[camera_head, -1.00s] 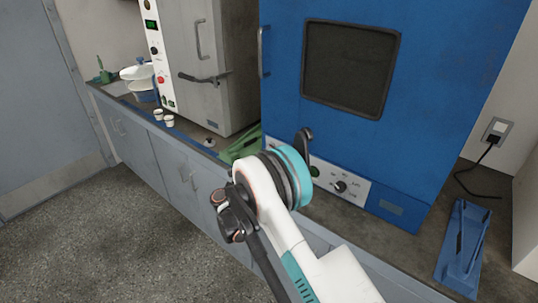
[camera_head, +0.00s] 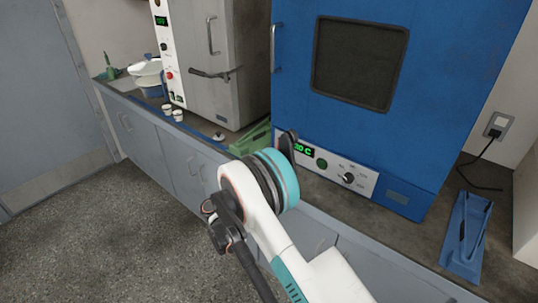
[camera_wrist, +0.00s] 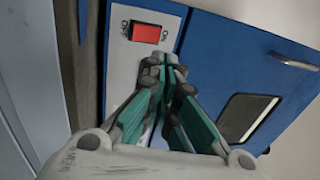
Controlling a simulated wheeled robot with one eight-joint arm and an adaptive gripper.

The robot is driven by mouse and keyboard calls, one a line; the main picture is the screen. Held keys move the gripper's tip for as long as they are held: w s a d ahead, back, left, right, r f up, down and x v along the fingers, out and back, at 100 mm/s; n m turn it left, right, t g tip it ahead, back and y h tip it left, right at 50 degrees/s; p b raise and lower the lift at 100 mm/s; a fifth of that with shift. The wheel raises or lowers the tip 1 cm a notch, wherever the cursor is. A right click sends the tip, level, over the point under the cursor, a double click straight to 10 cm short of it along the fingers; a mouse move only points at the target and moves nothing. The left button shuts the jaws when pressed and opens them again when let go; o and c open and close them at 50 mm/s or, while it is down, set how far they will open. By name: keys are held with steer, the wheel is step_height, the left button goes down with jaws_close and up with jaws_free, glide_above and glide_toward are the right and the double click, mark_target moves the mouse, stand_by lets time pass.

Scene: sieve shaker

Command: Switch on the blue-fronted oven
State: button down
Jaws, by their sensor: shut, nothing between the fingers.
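The blue-fronted oven (camera_head: 436,80) stands at the right of the counter. Its white control strip (camera_head: 365,185) has a lit green display (camera_head: 303,149) reading about "30 C", partly covered by my arm, plus a green round button (camera_head: 322,163) and a black knob (camera_head: 348,178). In the wrist view a red rocker switch (camera_wrist: 146,33) marked ON and OFF sits on a white panel beside the blue front (camera_wrist: 225,55). My gripper (camera_wrist: 164,66) is shut and empty, its tips just below the switch; I cannot tell whether they touch the panel.
A grey-fronted oven (camera_head: 240,70) stands to the left, with a green tray (camera_head: 250,138) between the two. Small white cups (camera_head: 172,112) stand near the counter edge. A blue tray (camera_head: 466,235) lies at the right, near a cable and wall socket (camera_head: 497,124).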

steer(key=shift+r+p+v, duration=0.15)
steer(key=shift+p+v, duration=0.1)
steer(key=shift+v, duration=0.85)
steer(key=shift+r+p+v, duration=0.1)
steer(key=shift+p+v, duration=0.15)
steer(key=shift+v, duration=0.85)
